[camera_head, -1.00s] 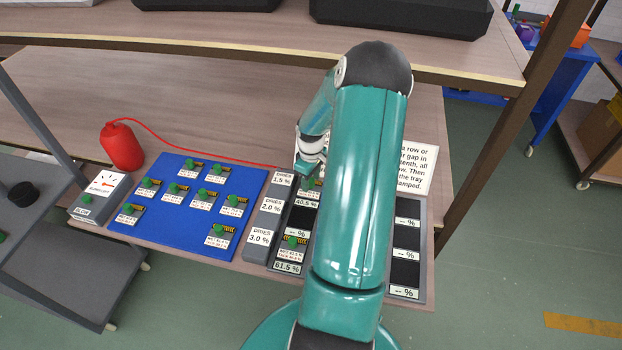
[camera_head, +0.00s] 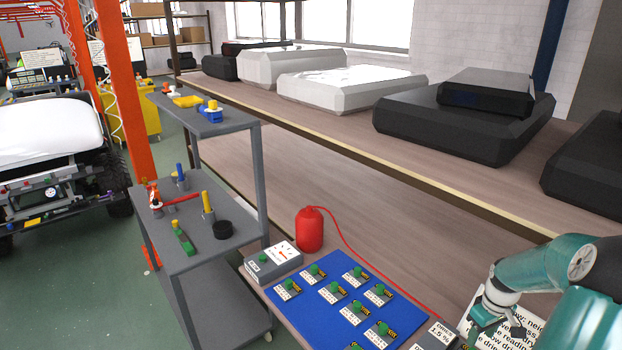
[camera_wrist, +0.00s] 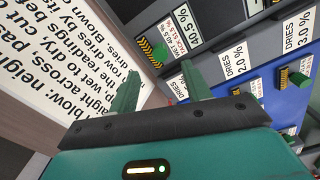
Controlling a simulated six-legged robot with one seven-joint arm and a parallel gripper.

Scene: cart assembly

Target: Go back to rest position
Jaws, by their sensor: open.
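My gripper (camera_wrist: 160,88) is open in the wrist view, with its two green fingers apart and nothing between them. In the head view my gripper (camera_head: 486,326) is small at the lower right, at the end of my teal arm. It hangs near the instruction card (camera_head: 518,318) and the grey tray marked "DRIES" (camera_head: 438,338). In the wrist view the card (camera_wrist: 60,60) is at the left and the tray (camera_wrist: 235,62) is beyond the fingers. A pack with a green knob (camera_wrist: 160,52) sits in the tray. My arm hides part of the card in the head view.
A blue mat (camera_head: 312,318) holds several green-knobbed packs. A red bottle (camera_head: 309,230) with a red line and a grey gauge box (camera_head: 273,262) stand beside it. A grey cart (camera_head: 215,262) is left of the bench. Black and white cases (camera_head: 345,88) line the upper shelf.

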